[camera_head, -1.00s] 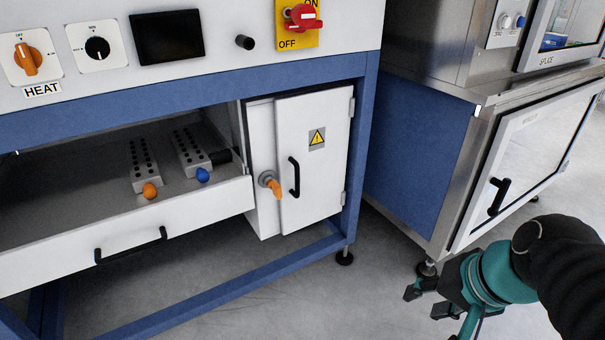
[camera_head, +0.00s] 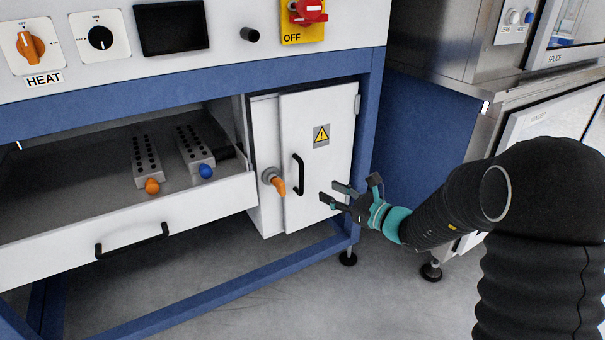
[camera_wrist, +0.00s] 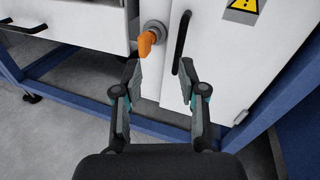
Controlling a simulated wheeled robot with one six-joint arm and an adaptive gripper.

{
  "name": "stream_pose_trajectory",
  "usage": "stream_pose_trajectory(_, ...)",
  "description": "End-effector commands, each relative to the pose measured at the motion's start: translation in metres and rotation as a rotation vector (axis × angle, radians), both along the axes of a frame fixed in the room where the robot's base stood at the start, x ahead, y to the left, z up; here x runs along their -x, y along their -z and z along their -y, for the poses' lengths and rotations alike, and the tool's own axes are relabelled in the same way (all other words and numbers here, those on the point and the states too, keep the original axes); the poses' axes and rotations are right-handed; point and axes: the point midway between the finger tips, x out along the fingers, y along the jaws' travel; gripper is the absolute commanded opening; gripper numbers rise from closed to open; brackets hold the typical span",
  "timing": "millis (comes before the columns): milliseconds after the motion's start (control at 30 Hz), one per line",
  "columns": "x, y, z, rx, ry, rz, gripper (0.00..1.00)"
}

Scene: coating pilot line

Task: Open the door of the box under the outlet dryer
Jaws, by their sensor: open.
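The white box door (camera_head: 318,150) is under the outlet dryer, shut or nearly shut, with hinges on its right edge and a yellow warning sign. Its black bar handle (camera_head: 298,174) stands upright near the left edge; it also shows in the wrist view (camera_wrist: 183,52). An orange rotary latch (camera_head: 274,181) sits left of the handle and points down to the right; the wrist view shows it (camera_wrist: 147,42) too. My gripper (camera_head: 328,194) is open and empty, in front of the door's lower right part, right of the handle and apart from it.
An open drawer (camera_head: 130,217) with two perforated blocks and orange and blue knobs juts out left of the box. A blue frame post (camera_head: 366,150) stands right of the door, and a lower blue rail (camera_head: 220,285) runs below. A steel cabinet (camera_head: 480,125) stands at right.

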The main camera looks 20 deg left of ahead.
Motion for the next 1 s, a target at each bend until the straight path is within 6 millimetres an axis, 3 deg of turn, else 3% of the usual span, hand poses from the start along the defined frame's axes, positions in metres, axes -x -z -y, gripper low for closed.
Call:
stream_pose_trajectory(100,-0.02,0.018,-0.002,-0.062,0.064,-0.061,0.41)
stream_pose_trajectory(367,-0.036,0.024,-0.012,-0.098,0.102,-0.09,0.41)
stream_pose_trajectory(1000,-0.089,0.024,-0.105,-0.097,0.101,-0.089,0.41)
